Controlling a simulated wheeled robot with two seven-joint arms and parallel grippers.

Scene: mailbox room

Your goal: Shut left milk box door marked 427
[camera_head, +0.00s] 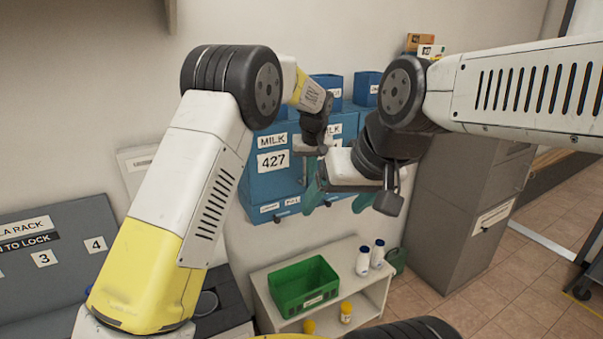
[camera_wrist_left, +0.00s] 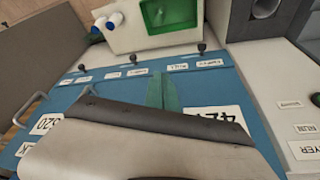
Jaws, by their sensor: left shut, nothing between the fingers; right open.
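The left milk box door (camera_head: 271,180), with its MILK and 427 labels, is on the blue box on the wall. It looks about flush with the box front, but my left arm covers part of it, so I cannot tell whether it is fully shut. My left gripper (camera_head: 312,190) is shut and empty, with its teal fingers in front of the box near the door's right side. In the left wrist view, the fingers (camera_wrist_left: 164,92) point over the blue front beside the upside-down 427 label (camera_wrist_left: 215,122). My right gripper (camera_head: 368,199) is open, lower and to the right.
Below stands a pale shelf (camera_head: 262,292) with a green crate (camera_head: 303,286), white bottles (camera_head: 370,256) and yellow ones. A grey cabinet (camera_head: 470,165) is on the right. A grey numbered rack (camera_head: 60,255) is at left. Both forearms are close together before the box.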

